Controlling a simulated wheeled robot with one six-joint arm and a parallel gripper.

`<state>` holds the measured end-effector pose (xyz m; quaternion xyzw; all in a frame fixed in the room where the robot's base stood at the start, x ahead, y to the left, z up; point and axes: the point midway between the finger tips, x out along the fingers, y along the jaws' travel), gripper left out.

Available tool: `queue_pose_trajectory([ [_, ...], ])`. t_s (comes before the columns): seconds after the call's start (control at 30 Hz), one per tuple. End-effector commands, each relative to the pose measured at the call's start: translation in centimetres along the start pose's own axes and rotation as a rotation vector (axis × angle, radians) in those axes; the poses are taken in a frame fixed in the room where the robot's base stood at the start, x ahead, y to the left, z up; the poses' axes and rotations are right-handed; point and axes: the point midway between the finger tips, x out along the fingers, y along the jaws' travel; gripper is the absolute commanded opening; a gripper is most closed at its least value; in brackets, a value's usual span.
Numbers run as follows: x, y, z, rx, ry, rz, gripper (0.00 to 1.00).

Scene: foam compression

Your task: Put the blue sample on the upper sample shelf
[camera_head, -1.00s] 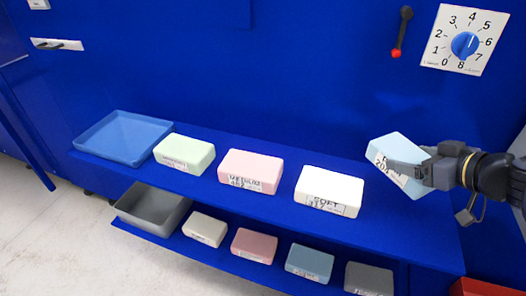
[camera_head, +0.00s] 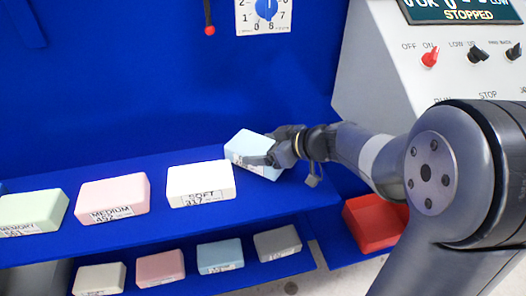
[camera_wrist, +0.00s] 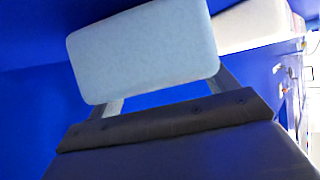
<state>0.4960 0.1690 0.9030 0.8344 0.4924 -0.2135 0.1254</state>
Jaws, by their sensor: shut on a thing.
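The light blue sample (camera_head: 244,146) is held in my gripper (camera_head: 274,150), tilted, at the right end of the upper shelf (camera_head: 272,198). Its label faces front and is partly covered by a finger. I cannot tell whether its lower edge touches the shelf. In the wrist view the blue sample (camera_wrist: 145,50) fills the space between the fingers of my gripper (camera_wrist: 168,95), which is shut on it. The white SOFT sample (camera_head: 200,184) stands just left of it on the shelf.
Pink MEDIUM (camera_head: 113,200) and green MEMORY (camera_head: 32,212) samples stand further left on the upper shelf. The lower shelf holds several blocks, including a darker blue one (camera_head: 220,256). A red tray (camera_head: 375,224) and a control panel (camera_head: 440,60) are at right.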

Motion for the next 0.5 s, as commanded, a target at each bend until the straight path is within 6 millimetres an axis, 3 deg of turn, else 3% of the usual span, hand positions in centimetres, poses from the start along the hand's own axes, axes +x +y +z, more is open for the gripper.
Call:
queue_pose_trajectory([
  [0.1, 0.47, 0.01, 0.88, 0.002, -0.001, 0.001, 0.6],
  [0.5, 0.63, 0.02, 1.15, -0.001, 0.001, 0.001, 0.6],
])
